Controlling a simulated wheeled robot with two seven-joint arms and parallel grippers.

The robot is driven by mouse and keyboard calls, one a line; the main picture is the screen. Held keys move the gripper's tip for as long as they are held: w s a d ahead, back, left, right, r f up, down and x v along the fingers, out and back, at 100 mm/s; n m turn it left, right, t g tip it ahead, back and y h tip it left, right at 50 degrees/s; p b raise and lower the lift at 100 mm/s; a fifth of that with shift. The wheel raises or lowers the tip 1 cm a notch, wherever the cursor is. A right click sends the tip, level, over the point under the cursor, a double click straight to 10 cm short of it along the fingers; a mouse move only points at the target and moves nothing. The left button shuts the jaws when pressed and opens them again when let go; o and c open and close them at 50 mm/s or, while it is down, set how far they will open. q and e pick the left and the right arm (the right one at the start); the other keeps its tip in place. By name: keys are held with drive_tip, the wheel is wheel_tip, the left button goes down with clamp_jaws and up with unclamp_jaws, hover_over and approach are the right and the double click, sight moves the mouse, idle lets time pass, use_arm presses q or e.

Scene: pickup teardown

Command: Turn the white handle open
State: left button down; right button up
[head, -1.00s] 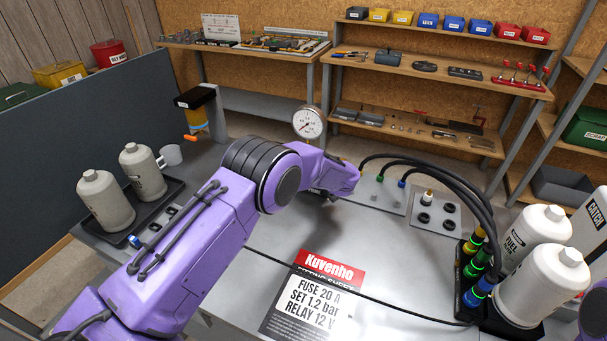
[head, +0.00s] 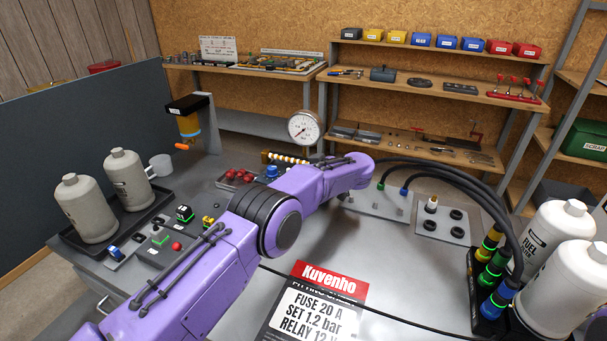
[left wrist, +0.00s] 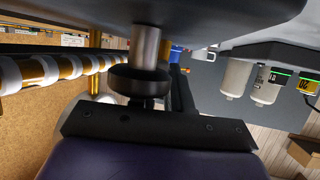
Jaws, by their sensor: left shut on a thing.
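No white handle shows plainly in the head view, where my left arm covers part of the bench. My left gripper (left wrist: 150,105) fills the lower part of the left wrist view, close to a steel stem (left wrist: 146,46) with a black disc (left wrist: 140,81). It is shut on what appears to be the handle. The held part is dark and mostly hidden, so its turn cannot be read. A brass pipe with white rings (head: 287,158) lies behind my arm and also shows in the left wrist view (left wrist: 60,68). My right gripper is out of view.
A pressure gauge (head: 303,128) stands behind my arm. White bottles (head: 562,222) and lit connectors with black hoses (head: 490,250) stand at right. More bottles (head: 84,208) stand in a tray at left. A printed sheet (head: 318,305) lies in front on the bench.

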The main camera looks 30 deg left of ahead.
use_arm(q)
drive_tip(key=shift+a+r, duration=0.1)
drive_tip(key=c, duration=1.2)
unclamp_jaws()
drive_tip(key=shift+o, duration=0.2)
drive_tip(key=p+v, duration=0.3)
drive_tip(key=v, duration=0.7)
drive_tip(key=shift+p, duration=0.3)
drive_tip(key=shift+d, duration=0.25)
